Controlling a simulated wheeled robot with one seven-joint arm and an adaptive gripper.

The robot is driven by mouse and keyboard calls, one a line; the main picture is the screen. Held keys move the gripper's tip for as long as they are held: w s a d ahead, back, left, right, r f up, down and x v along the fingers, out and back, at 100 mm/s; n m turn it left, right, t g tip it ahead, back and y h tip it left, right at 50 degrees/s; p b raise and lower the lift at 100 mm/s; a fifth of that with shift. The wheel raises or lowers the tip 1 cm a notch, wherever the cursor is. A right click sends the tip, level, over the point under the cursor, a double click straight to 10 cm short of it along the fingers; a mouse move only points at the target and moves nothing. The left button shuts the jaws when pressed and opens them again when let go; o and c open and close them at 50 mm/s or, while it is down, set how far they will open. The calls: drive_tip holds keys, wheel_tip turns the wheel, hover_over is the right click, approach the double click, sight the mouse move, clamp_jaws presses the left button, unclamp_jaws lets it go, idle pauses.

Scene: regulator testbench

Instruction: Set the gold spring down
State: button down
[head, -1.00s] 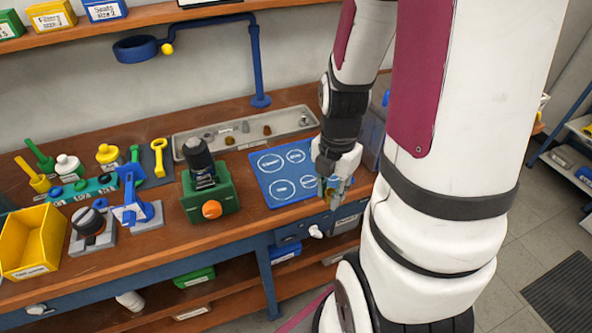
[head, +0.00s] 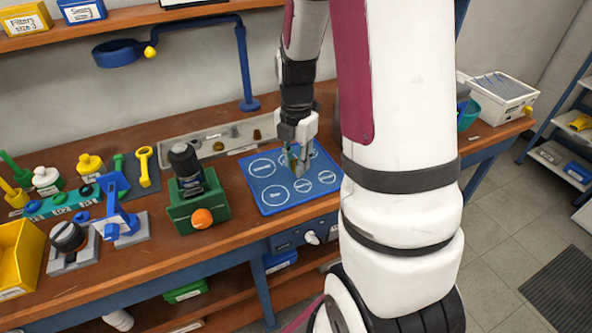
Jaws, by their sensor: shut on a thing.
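My gripper (head: 297,160) points down over the blue mat (head: 275,210), at its back right part. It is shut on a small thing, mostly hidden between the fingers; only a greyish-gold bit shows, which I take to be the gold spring. The mat has several white labelled circles, and the gripper covers part of them. I cannot tell whether the held thing touches the mat.
A grey tray (head: 180,143) with small parts lies behind the mat. A green fixture (head: 196,208) with an orange knob stands left of it. A blue lamp-like stand (head: 243,70) rises behind. The mat's front left is clear.

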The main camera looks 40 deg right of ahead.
sight(296, 181)
drive_tip(key=shift+f, duration=1.7)
drive_tip(key=shift+f, duration=0.2)
drive_tip(key=c, duration=1.3)
unclamp_jaws()
drive_tip(key=shift+c, duration=0.2)
drive_tip(key=shift+r, duration=0.15)
drive_tip(key=s+a+r+m+t, duration=0.1)
drive_tip(key=a+r+m, duration=0.15)
drive_tip(key=r, duration=0.65)
drive_tip(key=s+a+r+m, duration=0.2)
drive_tip(key=a+r, duration=0.1)
drive_tip(key=r, duration=0.6)
drive_tip(key=s+a+r+m+t, duration=0.3)
drive_tip(key=s+a+r+m, duration=0.3)
drive_tip(key=s+a+m, duration=0.6)
drive_tip(key=m, duration=0.4)
drive_tip(key=shift+s, duration=0.4)
